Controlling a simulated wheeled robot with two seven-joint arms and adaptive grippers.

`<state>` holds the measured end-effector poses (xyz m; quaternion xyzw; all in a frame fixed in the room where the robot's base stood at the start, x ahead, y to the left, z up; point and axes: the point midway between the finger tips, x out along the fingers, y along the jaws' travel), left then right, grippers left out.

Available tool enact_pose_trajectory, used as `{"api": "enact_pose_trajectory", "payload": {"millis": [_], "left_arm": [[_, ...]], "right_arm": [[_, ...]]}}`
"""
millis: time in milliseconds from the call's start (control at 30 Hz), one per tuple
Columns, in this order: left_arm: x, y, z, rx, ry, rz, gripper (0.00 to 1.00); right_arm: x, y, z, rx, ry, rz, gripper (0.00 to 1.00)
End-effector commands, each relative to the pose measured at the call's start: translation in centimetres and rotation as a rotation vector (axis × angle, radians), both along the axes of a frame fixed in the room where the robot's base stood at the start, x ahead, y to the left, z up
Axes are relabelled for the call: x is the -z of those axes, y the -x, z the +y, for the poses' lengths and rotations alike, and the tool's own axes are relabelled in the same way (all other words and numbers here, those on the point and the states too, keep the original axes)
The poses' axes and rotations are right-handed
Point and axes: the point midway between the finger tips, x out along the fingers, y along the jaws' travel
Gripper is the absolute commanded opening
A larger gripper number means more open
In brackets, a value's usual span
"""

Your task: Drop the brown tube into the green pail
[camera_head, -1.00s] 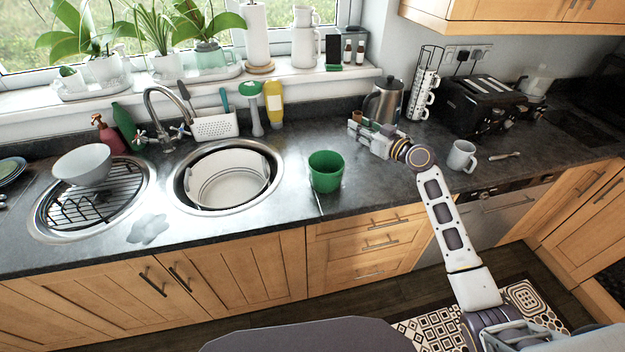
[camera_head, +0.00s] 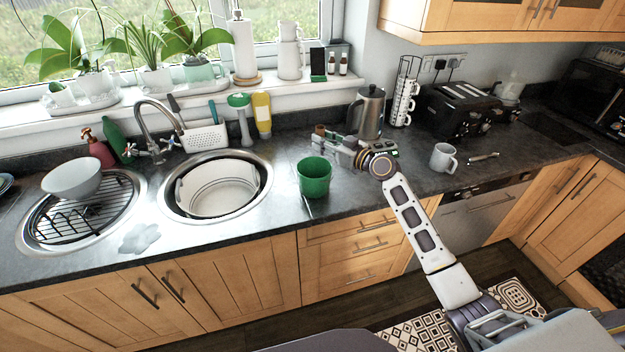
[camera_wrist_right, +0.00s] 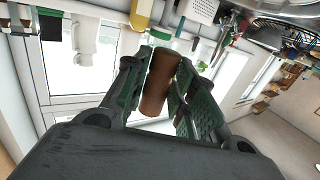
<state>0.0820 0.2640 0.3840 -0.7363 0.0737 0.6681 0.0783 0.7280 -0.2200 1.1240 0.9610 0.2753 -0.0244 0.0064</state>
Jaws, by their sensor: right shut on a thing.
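The green pail (camera_head: 314,178) stands upright on the dark counter, right of the round sink with the white basin. My right gripper (camera_head: 322,138) is behind the pail and a little right of it in the head view. It is shut on the brown tube (camera_head: 319,130), whose end shows above the fingers. In the right wrist view the brown tube (camera_wrist_right: 159,84) sits between the two green-padded fingers of the gripper (camera_wrist_right: 160,85). The tube appears apart from the pail. My left gripper is not in view.
A steel kettle (camera_head: 367,112) stands close behind my right gripper. A white mug (camera_head: 443,158) is to the right. Counter in front of the pail is clear.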

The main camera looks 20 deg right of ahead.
Motion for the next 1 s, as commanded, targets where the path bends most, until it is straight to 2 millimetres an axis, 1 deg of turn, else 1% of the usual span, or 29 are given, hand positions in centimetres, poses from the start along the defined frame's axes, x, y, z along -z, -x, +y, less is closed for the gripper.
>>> {"api": "enact_pose_trajectory", "payload": {"millis": [167,367,567,800,1000], "left_arm": [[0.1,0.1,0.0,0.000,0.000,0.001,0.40],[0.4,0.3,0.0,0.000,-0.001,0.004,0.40],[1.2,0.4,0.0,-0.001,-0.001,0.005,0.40],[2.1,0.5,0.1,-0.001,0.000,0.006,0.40],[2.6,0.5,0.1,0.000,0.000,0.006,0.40]], "right_arm": [[0.1,0.0,0.0,0.000,0.000,0.000,0.15],[0.8,0.0,0.0,0.000,0.000,0.000,0.15],[2.3,0.0,0.0,0.000,-0.001,0.001,0.15],[4.4,0.0,0.0,0.001,-0.001,0.002,0.15],[5.6,0.0,0.0,0.000,-0.001,0.001,0.15]]}}
